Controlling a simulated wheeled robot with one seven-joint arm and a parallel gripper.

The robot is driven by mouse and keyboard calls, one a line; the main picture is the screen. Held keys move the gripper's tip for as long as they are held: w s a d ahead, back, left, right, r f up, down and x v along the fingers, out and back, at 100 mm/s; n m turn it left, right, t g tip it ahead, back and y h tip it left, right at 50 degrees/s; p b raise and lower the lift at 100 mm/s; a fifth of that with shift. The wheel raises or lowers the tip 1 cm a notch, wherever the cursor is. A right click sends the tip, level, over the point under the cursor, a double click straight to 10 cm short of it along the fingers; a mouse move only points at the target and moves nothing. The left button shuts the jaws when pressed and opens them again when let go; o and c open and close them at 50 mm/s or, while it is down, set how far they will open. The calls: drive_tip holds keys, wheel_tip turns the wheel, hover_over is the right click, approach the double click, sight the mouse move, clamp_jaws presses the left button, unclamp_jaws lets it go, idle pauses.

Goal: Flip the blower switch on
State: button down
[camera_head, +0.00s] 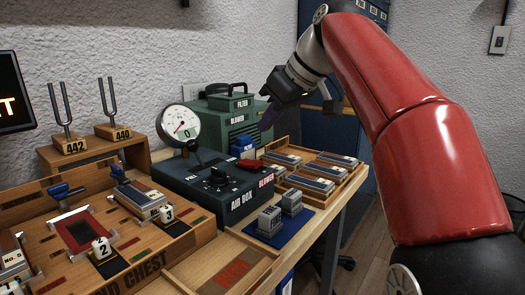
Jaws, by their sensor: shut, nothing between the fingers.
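The blower switch (250,165) is a red rocker on top of the dark grey air box (205,187), near its right end. A red BLOWER label (266,181) is on the box's face below it. I cannot tell from this view which way the switch is set. My gripper (264,128) is shut and empty. Its dark fingers point down, above and a little right of the switch in the picture, apart from it. The green blower unit (218,123) stands behind the air box.
A round gauge (180,122) and a black knob (216,178) are on the air box. A wooden tray of metal-topped blocks (357,166) stands right of the switch. Small grey weights (269,219) sit on a blue mat in front. A wooden chest (140,258) fills the left.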

sight(258, 163)
drive_tip(key=x, duration=0.4)
drive_tip(key=shift+f+b, duration=0.1)
drive_tip(key=shift+b, duration=0.25)
drive_tip(key=shift+s+d+f+b, duration=0.15)
drive_tip(key=shift+f+b, duration=0.1)
drive_tip(key=shift+f, duration=0.35)
drive_tip(key=shift+s+d+f+b, duration=0.1)
drive_tip(key=shift+f+b, duration=0.15)
drive_tip(key=shift+f, duration=0.9)
drive_tip(key=shift+d+f, duration=0.1)
drive_tip(key=shift+d+f+b, duration=0.1)
drive_tip(key=shift+f+b, duration=0.35)
drive_tip(key=shift+b, duration=0.05)
drive_tip(key=shift+r, duration=0.2)
drive_tip(key=shift+r+p, duration=0.1)
drive_tip(key=shift+p, duration=0.2)
drive_tip(key=shift+r+p, duration=0.7)
drive_tip(key=shift+r, duration=0.05)
